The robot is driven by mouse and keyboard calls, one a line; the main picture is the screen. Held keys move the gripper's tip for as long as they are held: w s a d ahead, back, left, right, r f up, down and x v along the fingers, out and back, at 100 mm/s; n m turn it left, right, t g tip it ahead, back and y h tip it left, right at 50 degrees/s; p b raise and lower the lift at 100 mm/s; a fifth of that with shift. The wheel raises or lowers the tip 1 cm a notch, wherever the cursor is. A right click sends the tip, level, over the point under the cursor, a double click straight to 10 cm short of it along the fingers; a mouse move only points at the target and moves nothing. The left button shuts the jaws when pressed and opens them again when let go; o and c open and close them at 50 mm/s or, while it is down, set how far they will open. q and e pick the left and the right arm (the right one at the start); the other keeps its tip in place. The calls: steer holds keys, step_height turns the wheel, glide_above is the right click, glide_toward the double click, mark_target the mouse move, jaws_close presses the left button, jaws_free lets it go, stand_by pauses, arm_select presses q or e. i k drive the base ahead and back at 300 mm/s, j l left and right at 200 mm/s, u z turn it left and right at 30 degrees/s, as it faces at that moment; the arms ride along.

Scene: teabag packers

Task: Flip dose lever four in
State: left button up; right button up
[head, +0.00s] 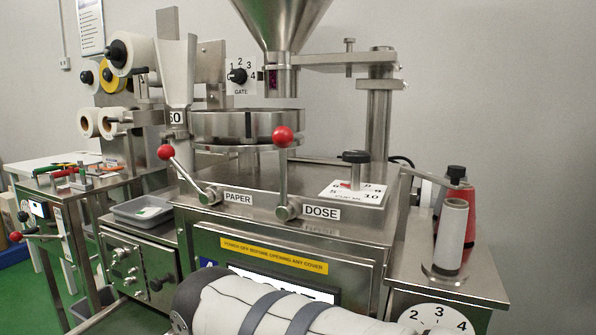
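The dose lever (284,175) stands nearly upright on the front of the steel machine, its red ball at the top. Its pivot is beside the DOSE label (321,212). No number four shows on this lever. To its left, the paper lever (186,174) tilts up and left from its pivot beside the PAPER label (238,198), also with a red ball. Neither gripper is in view. Only a white arm link of mine with grey bands shows at the bottom, in front of the machine's lower panel, apart from the levers.
A hopper (281,22) and round steel drum (245,127) stand behind the levers. A black-knobbed dial plate (373,193) lies right of them. A white roll (452,236) and red spool (470,215) stand at right. A grey tray (125,214) sits left.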

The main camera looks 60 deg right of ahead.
mark_target(282, 137)
steer(key=z, duration=1.65)
steer(key=k+j+u, duration=0.1)
steer(key=k, duration=0.2)
steer(key=k+j, duration=0.25)
steer(key=i, duration=0.4)
steer(key=u, duration=0.05)
